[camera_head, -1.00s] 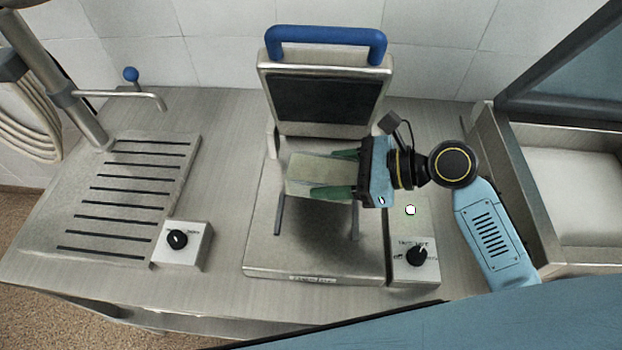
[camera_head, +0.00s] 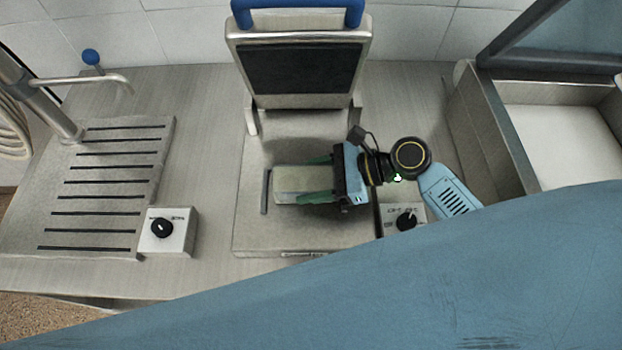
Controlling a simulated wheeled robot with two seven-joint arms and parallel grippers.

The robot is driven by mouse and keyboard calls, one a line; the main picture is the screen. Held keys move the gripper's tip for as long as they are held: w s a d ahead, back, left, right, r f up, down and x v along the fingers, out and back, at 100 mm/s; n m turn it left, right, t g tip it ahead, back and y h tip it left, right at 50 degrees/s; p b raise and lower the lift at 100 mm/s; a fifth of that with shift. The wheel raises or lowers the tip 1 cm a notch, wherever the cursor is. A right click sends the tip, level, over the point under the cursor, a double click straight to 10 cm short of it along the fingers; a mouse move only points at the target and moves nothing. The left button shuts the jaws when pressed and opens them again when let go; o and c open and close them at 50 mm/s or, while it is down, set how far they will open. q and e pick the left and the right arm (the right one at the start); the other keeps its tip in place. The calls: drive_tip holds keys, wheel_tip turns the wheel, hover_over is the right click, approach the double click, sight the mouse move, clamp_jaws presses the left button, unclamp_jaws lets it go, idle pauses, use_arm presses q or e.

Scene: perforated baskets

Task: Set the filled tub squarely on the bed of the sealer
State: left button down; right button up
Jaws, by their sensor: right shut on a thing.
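The tub (camera_head: 291,184) is a pale, flat-topped rectangular box. My right gripper (camera_head: 308,179) comes from the right and is shut on it, one green finger along its far side and one along its near side. The tub is over the bed (camera_head: 300,237) of the sealer, just right of the left guide rail (camera_head: 265,191) and roughly in line with it. I cannot tell whether its underside touches the bed. The gripper hides the tub's right end and the right guide rail. The sealer's lid (camera_head: 301,70), with a blue handle (camera_head: 297,18), stands open behind. My left gripper is not in view.
A control box with a black knob (camera_head: 407,220) is right of the bed; another knob box (camera_head: 167,229) is at left. A slotted drain plate (camera_head: 105,190) and tap (camera_head: 90,80) are further left, a metal basin (camera_head: 570,140) at right. My blue body part covers the front.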

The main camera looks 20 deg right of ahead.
drive_tip(key=shift+f, duration=0.1)
drive_tip(key=o, duration=1.2)
drive_tip(key=shift+s+d+r, duration=0.1)
drive_tip(key=shift+d+r, duration=0.15)
drive_tip(key=shift+r, duration=0.05)
drive_tip(key=p+v, duration=0.6)
drive_tip(key=v, duration=0.4)
drive_tip(key=shift+s+d, duration=0.1)
drive_tip(key=shift+d, duration=0.2)
drive_tip(key=shift+s+d+r, duration=0.1)
drive_tip(key=shift+d+r, duration=0.05)
drive_tip(key=shift+d, duration=0.25)
